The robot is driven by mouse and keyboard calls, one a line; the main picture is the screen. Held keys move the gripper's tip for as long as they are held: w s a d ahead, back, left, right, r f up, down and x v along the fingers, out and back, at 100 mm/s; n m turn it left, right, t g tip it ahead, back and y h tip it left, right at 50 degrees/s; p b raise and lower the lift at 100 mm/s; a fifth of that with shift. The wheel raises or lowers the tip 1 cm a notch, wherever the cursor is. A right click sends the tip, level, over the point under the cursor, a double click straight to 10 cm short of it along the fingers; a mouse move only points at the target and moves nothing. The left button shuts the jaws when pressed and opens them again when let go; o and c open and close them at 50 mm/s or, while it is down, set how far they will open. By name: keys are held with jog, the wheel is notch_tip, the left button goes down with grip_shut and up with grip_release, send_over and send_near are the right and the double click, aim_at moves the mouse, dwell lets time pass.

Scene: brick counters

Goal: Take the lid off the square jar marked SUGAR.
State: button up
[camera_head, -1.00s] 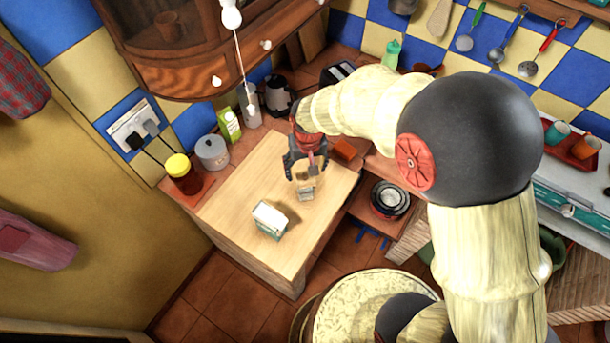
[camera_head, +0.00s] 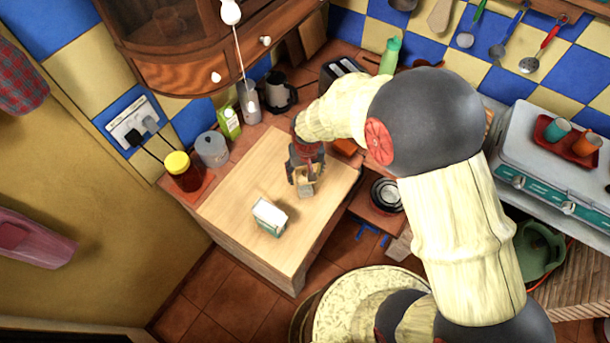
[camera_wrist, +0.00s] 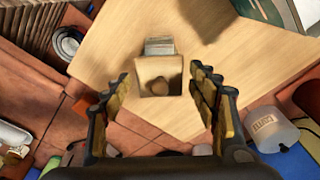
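A small square jar (camera_head: 306,192) stands on the wooden board, with a grey body and a pale square lid. No SUGAR marking can be read. My gripper (camera_wrist: 160,88) is open, with its yellow-padded fingers on either side of the lid in the picture and visible gaps to both. In the head view my gripper (camera_head: 306,172) is just above the jar.
A white and teal box (camera_head: 270,217) stands on the board (camera_head: 245,195), left of the jar. A grey canister (camera_head: 212,150), a yellow-lidded jar (camera_head: 183,172) and a green carton (camera_head: 229,122) line the back left. Black bowls (camera_head: 386,195) sit lower at right.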

jog(key=c, duration=0.8)
jog(key=shift+r, duration=0.1)
